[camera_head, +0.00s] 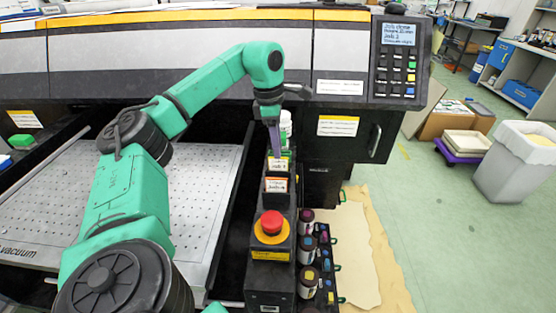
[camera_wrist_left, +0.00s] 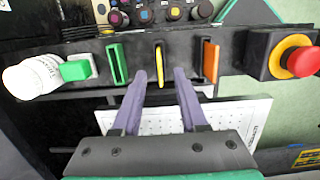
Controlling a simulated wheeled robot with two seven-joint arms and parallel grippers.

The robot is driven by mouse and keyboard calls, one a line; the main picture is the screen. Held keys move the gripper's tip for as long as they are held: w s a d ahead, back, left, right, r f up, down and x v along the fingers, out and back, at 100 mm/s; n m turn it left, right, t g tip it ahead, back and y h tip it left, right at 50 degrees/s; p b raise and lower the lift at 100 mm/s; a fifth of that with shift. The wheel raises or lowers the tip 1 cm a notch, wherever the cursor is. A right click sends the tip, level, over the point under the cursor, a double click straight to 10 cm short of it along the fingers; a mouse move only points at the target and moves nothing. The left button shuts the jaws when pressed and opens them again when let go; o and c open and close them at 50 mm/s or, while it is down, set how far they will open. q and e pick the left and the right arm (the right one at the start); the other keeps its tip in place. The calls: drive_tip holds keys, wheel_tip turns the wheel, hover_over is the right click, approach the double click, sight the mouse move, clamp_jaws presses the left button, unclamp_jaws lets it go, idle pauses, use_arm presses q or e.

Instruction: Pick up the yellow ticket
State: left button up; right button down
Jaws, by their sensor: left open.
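The yellow ticket (camera_wrist_left: 160,62) stands edge-on in a slot of the dark narrow rail in the left wrist view. In the head view, a yellow-edged ticket with a white label (camera_head: 279,166) shows just below my left gripper (camera_head: 274,150). My left gripper (camera_wrist_left: 159,75) is open, its two purple fingers apart on either side of the yellow ticket. I see a gap between each finger and the ticket. How deep the fingertips reach around it is hard to tell. My right gripper is in neither view.
A green ticket (camera_wrist_left: 117,64) and an orange ticket (camera_wrist_left: 210,61) flank the yellow one closely. A white bottle (camera_wrist_left: 35,77) and a red stop button (camera_head: 271,222) stand on the same rail. Several dark ink bottles (camera_head: 307,249) stand to the right. A perforated plate (camera_head: 60,200) lies left.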

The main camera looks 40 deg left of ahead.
sight(278, 167)
use_arm(q)
wheel_tip(278, 167, down, 4)
drive_tip(key=shift+w+f+p, duration=0.1)
drive_tip(key=shift+f+p, duration=0.1)
drive_tip(key=shift+p, duration=0.25)
drive_tip(key=shift+d+f, duration=0.2)
drive_tip(key=shift+a, duration=0.15)
clamp_jaws()
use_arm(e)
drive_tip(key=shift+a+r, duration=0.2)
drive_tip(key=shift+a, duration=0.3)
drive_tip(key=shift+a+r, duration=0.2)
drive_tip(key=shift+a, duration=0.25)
use_arm(q)
drive_tip(key=shift+r, duration=0.1)
